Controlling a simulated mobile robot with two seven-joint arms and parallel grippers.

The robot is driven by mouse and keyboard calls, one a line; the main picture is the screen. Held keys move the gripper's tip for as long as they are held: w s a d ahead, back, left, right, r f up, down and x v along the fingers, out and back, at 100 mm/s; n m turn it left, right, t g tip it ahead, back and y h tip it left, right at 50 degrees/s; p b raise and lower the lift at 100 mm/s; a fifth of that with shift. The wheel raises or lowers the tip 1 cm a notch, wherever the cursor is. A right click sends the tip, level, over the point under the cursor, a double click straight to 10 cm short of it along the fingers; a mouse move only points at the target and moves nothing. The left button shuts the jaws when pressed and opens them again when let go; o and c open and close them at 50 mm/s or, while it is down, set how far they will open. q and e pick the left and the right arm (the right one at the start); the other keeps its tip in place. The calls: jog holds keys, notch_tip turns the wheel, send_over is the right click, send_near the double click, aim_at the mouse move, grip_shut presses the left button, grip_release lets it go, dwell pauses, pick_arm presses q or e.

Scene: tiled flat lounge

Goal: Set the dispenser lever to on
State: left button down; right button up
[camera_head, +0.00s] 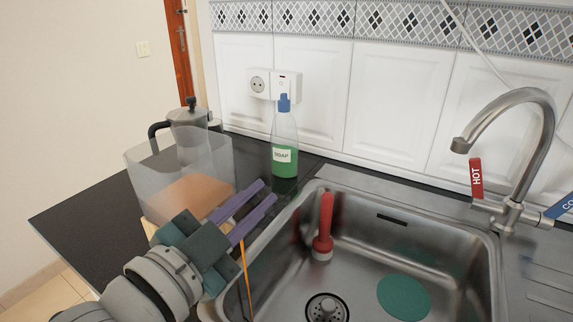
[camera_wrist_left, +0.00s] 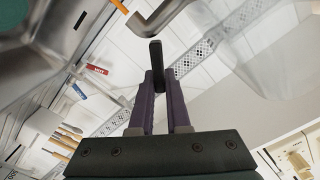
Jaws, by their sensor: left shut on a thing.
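The dispenser is a clear box-shaped container (camera_head: 140,180) with orange contents, on the dark counter left of the sink. It also shows, pale and see-through, in the left wrist view (camera_wrist_left: 265,60). My left gripper (camera_head: 265,193) reaches past its sink side. In the left wrist view, the purple fingers (camera_wrist_left: 158,74) are shut on a small black lever (camera_wrist_left: 156,52), which sticks up between the tips. A grey metal spout (camera_wrist_left: 152,20) is beside the lever. A thin orange line (camera_head: 247,280), like a stream, runs down below the fingers. My gripper hides the lever in the head view.
A steel sink (camera_head: 455,270) holds a red-handled tool (camera_head: 326,215) and a green disc (camera_head: 404,297). A soap bottle (camera_head: 285,140) stands behind my fingertips. A moka pot (camera_head: 190,118) stands behind the dispenser. A tall faucet (camera_head: 545,130) is at the right.

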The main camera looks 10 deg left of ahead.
pick_arm(q)
jog(key=shift+s+d+f+m, duration=0.1)
jog(key=shift+d+f+m, duration=0.1)
jog(key=shift+m, duration=0.45)
jog(key=shift+s+d+f+m, duration=0.1)
jog(key=shift+d+f+m, duration=0.1)
jog(key=shift+m, duration=0.45)
jog(key=c, duration=0.9)
grip_release()
jog(key=v, duration=1)
jog(key=shift+w, duration=0.1)
